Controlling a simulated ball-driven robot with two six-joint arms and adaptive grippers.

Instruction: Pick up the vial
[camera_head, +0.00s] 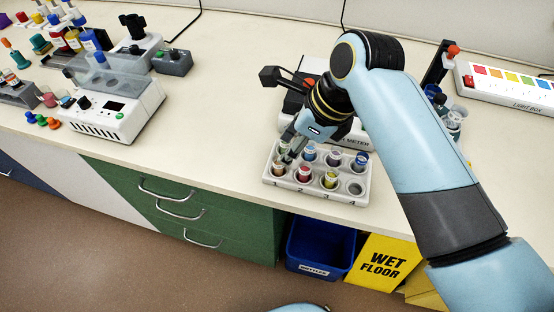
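A light grey vial rack (318,193) stands near the front edge of the bench. It holds several small vials with differently coloured contents or caps, including a red one (303,173), a yellow one (330,179) and a blue one (309,154). The front right slot (356,188) looks empty. My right gripper (288,152) reaches down from the right, its dark fingertips over the back left corner of the rack. The fingers hide that slot, and I cannot tell whether a vial is between them. My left gripper is out of view.
A meter (355,143) stands behind the rack, partly hidden by my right arm. A light box (510,88) is at the right. A white device (112,108) and several coloured bottles stand at the left. The bench between device and rack is clear. A blue bin (319,243) stands below.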

